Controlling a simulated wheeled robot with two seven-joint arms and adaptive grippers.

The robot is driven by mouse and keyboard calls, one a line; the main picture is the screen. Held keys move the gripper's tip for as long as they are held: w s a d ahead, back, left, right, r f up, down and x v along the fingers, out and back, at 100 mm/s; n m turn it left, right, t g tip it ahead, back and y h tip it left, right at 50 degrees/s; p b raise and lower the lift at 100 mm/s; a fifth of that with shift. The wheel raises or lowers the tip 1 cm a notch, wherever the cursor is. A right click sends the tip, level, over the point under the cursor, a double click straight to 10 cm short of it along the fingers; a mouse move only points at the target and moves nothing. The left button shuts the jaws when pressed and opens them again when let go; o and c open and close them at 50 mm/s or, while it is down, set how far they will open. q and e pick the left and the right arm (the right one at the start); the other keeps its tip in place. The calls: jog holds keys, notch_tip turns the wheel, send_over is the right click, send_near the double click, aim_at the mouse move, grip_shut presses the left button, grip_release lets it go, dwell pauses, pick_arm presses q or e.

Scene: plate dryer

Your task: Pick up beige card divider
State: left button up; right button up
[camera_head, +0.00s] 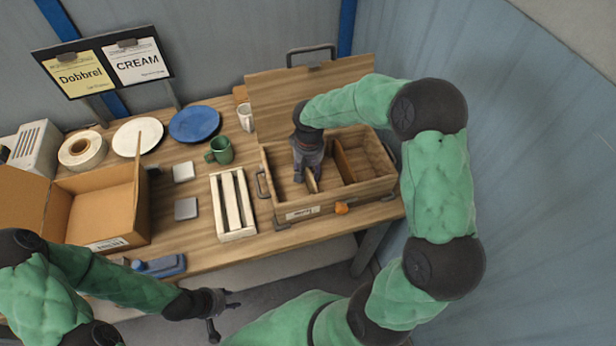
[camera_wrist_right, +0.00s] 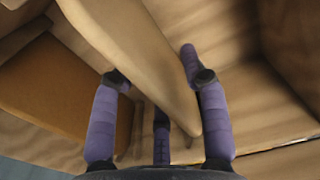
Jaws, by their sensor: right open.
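The beige card divider (camera_head: 312,182) stands in the left part of an open wooden box (camera_head: 300,214). It also shows in the right wrist view as a tan board (camera_wrist_right: 135,50) running between the fingers. My right gripper (camera_head: 308,176) reaches down into the box; in its wrist view the fingers (camera_wrist_right: 155,72) are open, spread on both sides of the divider. Contact with it is not clear. In the head view the gripper hides the divider's upper part. My left gripper (camera_head: 225,314) is open and empty in front of the table's edge.
A brown divider (camera_head: 343,163) stands in the box to the right. The raised lid (camera_head: 275,100) is behind. A slatted white crate (camera_head: 232,205), green mug (camera_head: 220,151), white mug (camera_head: 246,118), blue plate (camera_head: 195,124) and cardboard box (camera_head: 103,215) stand left.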

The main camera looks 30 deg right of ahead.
grip_shut()
jog(key=shift+r, duration=0.15)
notch_tip(320, 180, up, 18)
jog(key=p, duration=0.3)
dwell(0.5)
